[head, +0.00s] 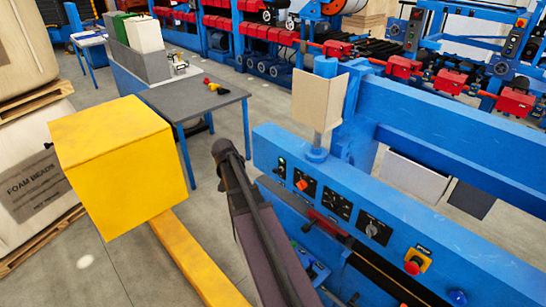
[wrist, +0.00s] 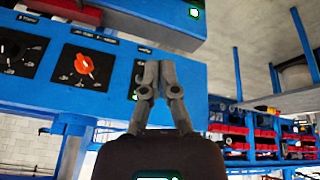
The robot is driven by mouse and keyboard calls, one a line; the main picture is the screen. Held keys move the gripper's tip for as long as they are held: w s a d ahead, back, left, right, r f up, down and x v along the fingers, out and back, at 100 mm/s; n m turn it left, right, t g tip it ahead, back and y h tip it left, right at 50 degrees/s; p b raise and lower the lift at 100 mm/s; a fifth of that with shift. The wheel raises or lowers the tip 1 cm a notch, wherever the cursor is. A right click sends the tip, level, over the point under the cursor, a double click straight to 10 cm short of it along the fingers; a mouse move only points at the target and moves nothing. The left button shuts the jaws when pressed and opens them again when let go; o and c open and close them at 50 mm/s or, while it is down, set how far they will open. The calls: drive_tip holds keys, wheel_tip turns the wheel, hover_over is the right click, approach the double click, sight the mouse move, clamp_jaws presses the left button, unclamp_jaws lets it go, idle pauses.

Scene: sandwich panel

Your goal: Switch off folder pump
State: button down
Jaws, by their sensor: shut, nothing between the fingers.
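The blue control panel (head: 392,222) carries a row of controls in the head view. Near its left end is a red rotary knob (head: 302,184) on a black plate, beside a small lit green lamp (head: 282,162). Labels are too small to read. In the head view I cannot make out the fingers.
Black dials (head: 337,203) and a red mushroom button (head: 412,267) on a yellow plate sit further right on the panel. A grey table (head: 190,98) and a yellow block (head: 112,165) are to the left.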

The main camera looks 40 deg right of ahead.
drive_tip(key=w+d+r+m+h+p, duration=0.1)
drive_tip(key=w+d+r+m+p, duration=0.1)
drive_tip(key=d+r+m+p, duration=0.2)
drive_tip(key=d+r, duration=0.3)
drive_tip(key=d, duration=0.5)
drive_tip(key=shift+w+d+r+m+h+p, duration=0.2)
drive_tip(key=shift+d+r+m+h+p, duration=0.1)
drive_tip(key=shift+m+h, duration=0.1)
drive_tip(key=shift+f, duration=0.2)
drive_tip(key=b, duration=0.9)
hover_over(275, 171)
drive_tip(key=d, duration=0.1)
drive_tip(key=f, duration=0.8)
drive_tip(key=shift+w+f, duration=0.2)
drive_tip(key=shift+f, duration=0.05)
drive_tip(key=shift+a+f+b, duration=0.25)
drive_tip(key=shift+f+b, duration=0.6)
drive_tip(key=shift+a+f+b, duration=0.2)
drive_tip(key=shift+f+b, duration=0.6)
drive_tip(key=shift+f, duration=0.05)
drive_tip(key=shift+s, duration=0.1)
